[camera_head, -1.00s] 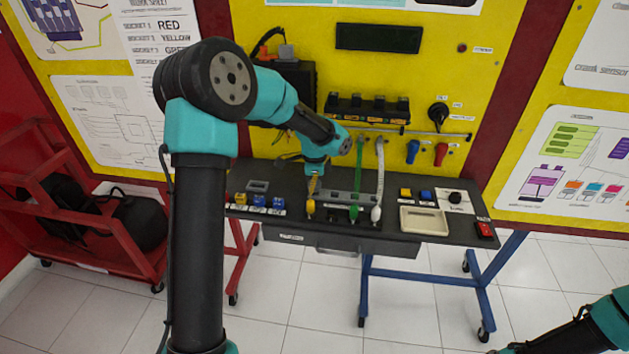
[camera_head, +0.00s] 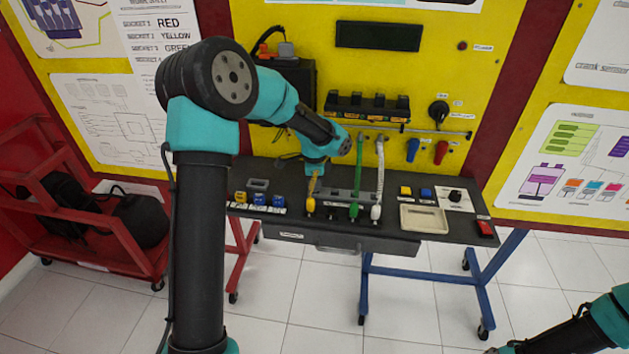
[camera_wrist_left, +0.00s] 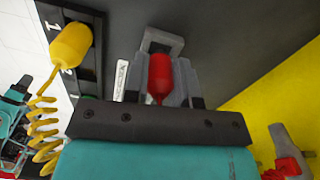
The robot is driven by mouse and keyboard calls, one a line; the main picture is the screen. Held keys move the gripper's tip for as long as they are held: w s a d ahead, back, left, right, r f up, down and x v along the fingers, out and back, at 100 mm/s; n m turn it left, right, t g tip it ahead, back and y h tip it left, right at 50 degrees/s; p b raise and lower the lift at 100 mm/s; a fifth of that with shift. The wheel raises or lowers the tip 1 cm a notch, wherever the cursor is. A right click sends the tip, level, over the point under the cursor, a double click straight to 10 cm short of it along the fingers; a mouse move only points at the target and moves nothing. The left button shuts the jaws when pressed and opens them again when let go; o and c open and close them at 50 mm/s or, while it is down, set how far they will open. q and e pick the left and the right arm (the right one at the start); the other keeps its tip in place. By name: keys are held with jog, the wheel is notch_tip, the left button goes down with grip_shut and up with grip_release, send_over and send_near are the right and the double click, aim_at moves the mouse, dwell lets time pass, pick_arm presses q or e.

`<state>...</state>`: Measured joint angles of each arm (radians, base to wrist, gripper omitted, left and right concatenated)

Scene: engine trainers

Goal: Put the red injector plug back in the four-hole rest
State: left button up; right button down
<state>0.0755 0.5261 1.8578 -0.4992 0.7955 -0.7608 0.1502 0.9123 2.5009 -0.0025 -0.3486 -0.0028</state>
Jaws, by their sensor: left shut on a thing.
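My left gripper (camera_head: 314,168) hangs over the bench behind the row of plugs. In the left wrist view it is shut on the red injector plug (camera_wrist_left: 159,76), which sits between its grey fingers. In the head view the red plug is hidden behind my arm. The four-hole rest (camera_wrist_left: 91,22) is a dark strip with white numbers, left of my gripper in the wrist view. A yellow plug (camera_wrist_left: 71,44) stands at its 1 end, with a coiled yellow cord. In the head view yellow (camera_head: 310,205), green (camera_head: 353,211) and white (camera_head: 375,213) plugs stand along the rest, with a gap between yellow and green.
A grey square frame (camera_wrist_left: 163,38) lies beyond the red plug. Blue and yellow blocks (camera_head: 259,200) stand at the bench's left. A beige tray (camera_head: 424,219) lies right of the white plug. Green and white cords rise behind the plugs. My right arm (camera_head: 590,325) is far from the bench.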

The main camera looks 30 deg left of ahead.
pick_arm(q)
jog(key=shift+f, duration=0.5)
dwell(0.3)
jog(key=o, duration=0.7)
jog(key=shift+c, duration=0.2)
jog(key=shift+r, duration=0.1)
jog(key=shift+r, duration=2.65)
jog(key=shift+r, duration=1.15)
jog(key=shift+o, duration=0.2)
